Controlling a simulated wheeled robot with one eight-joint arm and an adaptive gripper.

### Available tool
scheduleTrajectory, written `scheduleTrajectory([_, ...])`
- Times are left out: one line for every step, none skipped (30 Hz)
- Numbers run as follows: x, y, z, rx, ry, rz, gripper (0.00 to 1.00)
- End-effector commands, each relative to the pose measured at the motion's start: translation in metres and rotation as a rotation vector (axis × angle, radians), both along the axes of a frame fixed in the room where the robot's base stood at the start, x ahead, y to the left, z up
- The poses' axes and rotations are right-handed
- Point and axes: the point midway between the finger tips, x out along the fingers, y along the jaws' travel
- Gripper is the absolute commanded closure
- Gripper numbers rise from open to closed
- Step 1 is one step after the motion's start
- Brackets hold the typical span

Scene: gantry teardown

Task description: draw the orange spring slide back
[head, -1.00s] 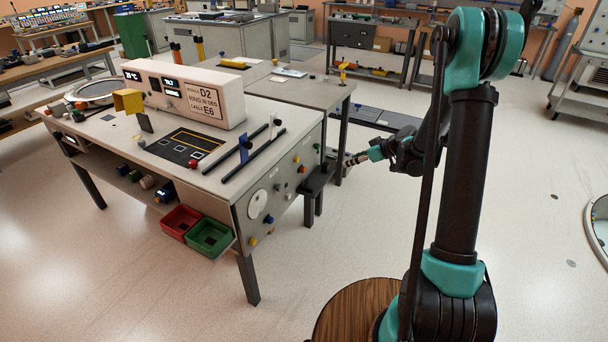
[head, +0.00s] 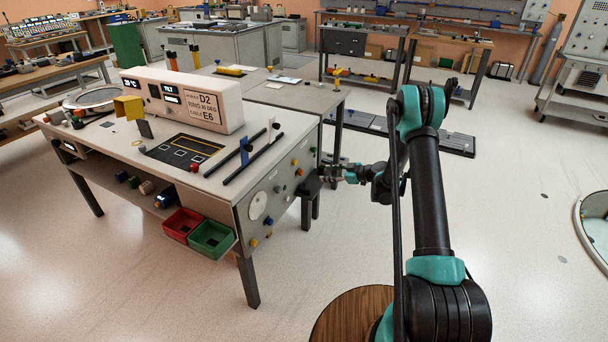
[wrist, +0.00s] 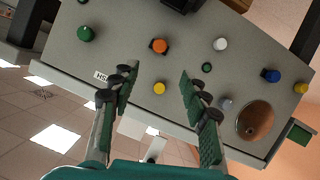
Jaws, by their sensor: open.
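A round orange knob (wrist: 158,46), which looks like the spring slide, stands out from the grey side panel (wrist: 120,45) in the wrist view. My gripper (wrist: 157,80) is open and empty, its green-padded fingers pointing at the panel. The orange knob appears just beyond the fingertips, in line with the gap between them, and nothing is gripped. A yellow knob (wrist: 159,88) shows between the fingers. In the head view my gripper (head: 328,173) is at the right end of the workbench (head: 225,185), close to its side panel; contact there cannot be told.
Other panel knobs are green (wrist: 85,33), white (wrist: 220,44) and blue (wrist: 271,75), with a round brown disc (wrist: 255,121). Red (head: 181,223) and green (head: 210,238) bins hang at the bench front. The floor in front is open.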

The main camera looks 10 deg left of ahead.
Motion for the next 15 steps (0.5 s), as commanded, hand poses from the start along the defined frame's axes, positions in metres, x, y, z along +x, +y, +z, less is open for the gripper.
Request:
scheduleTrajectory([0.004, 0.010, -0.004, 0.000, 0.000, 0.003, 0.54])
scheduleTrajectory([0.007, 0.015, -0.006, 0.001, 0.001, 0.002, 0.54])
scheduleTrajectory([0.010, 0.022, -0.009, 0.001, 0.001, 0.003, 0.54])
scheduleTrajectory([0.012, 0.027, -0.012, 0.001, 0.001, 0.003, 0.54])
scheduleTrajectory([0.015, 0.032, -0.014, 0.000, 0.001, 0.002, 0.54])
scheduleTrajectory([0.018, 0.038, -0.017, 0.000, 0.000, 0.001, 0.54])
scheduleTrajectory([0.020, 0.044, -0.019, -0.001, 0.000, 0.002, 0.54])
scheduleTrajectory([0.023, 0.049, -0.021, -0.001, 0.000, 0.003, 0.54])
scheduleTrajectory([0.026, 0.055, -0.024, -0.001, 0.001, 0.002, 0.54])
scheduleTrajectory([0.029, 0.060, -0.026, -0.001, 0.001, 0.001, 0.54])
scheduleTrajectory([0.031, 0.065, -0.028, -0.001, 0.001, 0.002, 0.54])
scheduleTrajectory([0.034, 0.072, -0.031, -0.001, 0.002, 0.002, 0.54])
scheduleTrajectory([0.036, 0.076, -0.033, -0.001, 0.001, 0.002, 0.54])
scheduleTrajectory([0.039, 0.080, -0.035, -0.001, 0.001, 0.001, 0.54])
scheduleTrajectory([0.042, 0.086, -0.038, -0.001, 0.001, 0.001, 0.54])
